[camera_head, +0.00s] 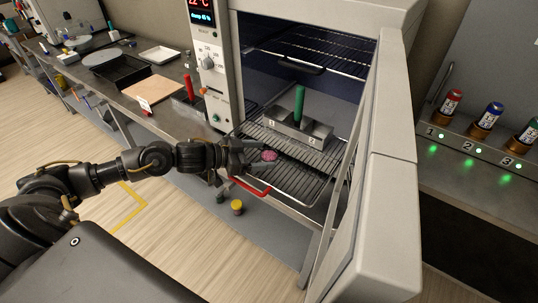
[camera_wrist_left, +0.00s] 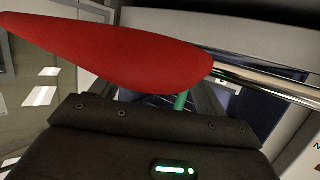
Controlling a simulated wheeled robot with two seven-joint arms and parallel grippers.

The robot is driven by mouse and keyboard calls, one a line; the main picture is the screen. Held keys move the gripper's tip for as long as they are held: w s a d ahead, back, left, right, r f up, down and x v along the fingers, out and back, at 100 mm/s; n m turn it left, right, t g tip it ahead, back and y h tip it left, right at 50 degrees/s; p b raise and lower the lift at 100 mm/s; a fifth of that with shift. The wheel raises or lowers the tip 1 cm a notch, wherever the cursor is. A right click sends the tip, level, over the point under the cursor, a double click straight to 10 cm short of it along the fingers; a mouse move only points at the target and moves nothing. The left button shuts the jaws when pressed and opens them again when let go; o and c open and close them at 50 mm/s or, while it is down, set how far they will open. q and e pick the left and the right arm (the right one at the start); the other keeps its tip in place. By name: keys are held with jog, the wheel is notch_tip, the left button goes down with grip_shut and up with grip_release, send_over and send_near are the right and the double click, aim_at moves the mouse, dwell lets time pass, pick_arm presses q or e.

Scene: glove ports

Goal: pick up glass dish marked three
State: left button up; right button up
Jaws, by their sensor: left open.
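A small round dish with pink contents (camera_head: 270,155) sits low on the wire shelf inside the open cabinet; I cannot read a mark on it. My left gripper (camera_head: 253,154) is open and reaches in from the left, its fingertips close beside the pink dish. I cannot tell whether they touch it. The wrist view does not show the dish; a large red handle-like shape (camera_wrist_left: 130,58) with a chrome rod fills its upper part. My right gripper is not in view.
A metal block (camera_head: 312,133) marked 1 and 2 with a green upright handle (camera_head: 299,105) stands behind the dish. A red handle (camera_head: 250,187) is at the shelf front below my gripper. The open cabinet door (camera_head: 378,215) bounds the right side.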

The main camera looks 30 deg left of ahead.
pick_arm(q)
jog(key=shift+x, duration=0.8)
jog(key=shift+c, duration=0.4)
jog(key=c, duration=1)
jog(key=shift+o, duration=0.2)
jog(key=shift+a+r, duration=0.1)
jog(key=shift+a, duration=0.05)
